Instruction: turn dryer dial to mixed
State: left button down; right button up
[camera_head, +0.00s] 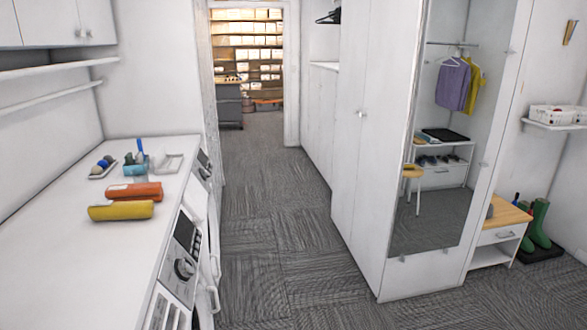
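Two white front-loading machines stand under the counter at the left, seen steeply from the side. The nearer machine (176,262) has a dark display (185,231) and a round dial (184,268) on its sloped panel. I cannot read the dial's setting or tell which machine is the dryer. The farther machine's panel (204,166) shows only in part beyond it. Another panel shows in part at the bottom edge. Neither of my grippers is in view.
The white counter (85,262) holds orange (128,192) and yellow (121,210) rolls. A grey-carpeted aisle (270,240) runs clear to a doorway. A tall white cabinet (372,150) and a mirror (440,130) line the right. Green boots (540,225) stand far right.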

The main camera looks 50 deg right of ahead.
aim_at(205, 174)
jog(key=z, duration=1.15)
jog(key=u, duration=0.6)
jog(key=i+l+u, duration=0.35)
jog(key=l+u, duration=0.15)
jog(key=i+l+u, duration=0.2)
jog(key=l, duration=0.2)
jog(key=l+u, duration=0.25)
jog(key=i+l+u, duration=0.25)
jog(key=l, duration=0.2)
jog(key=k, duration=0.1)
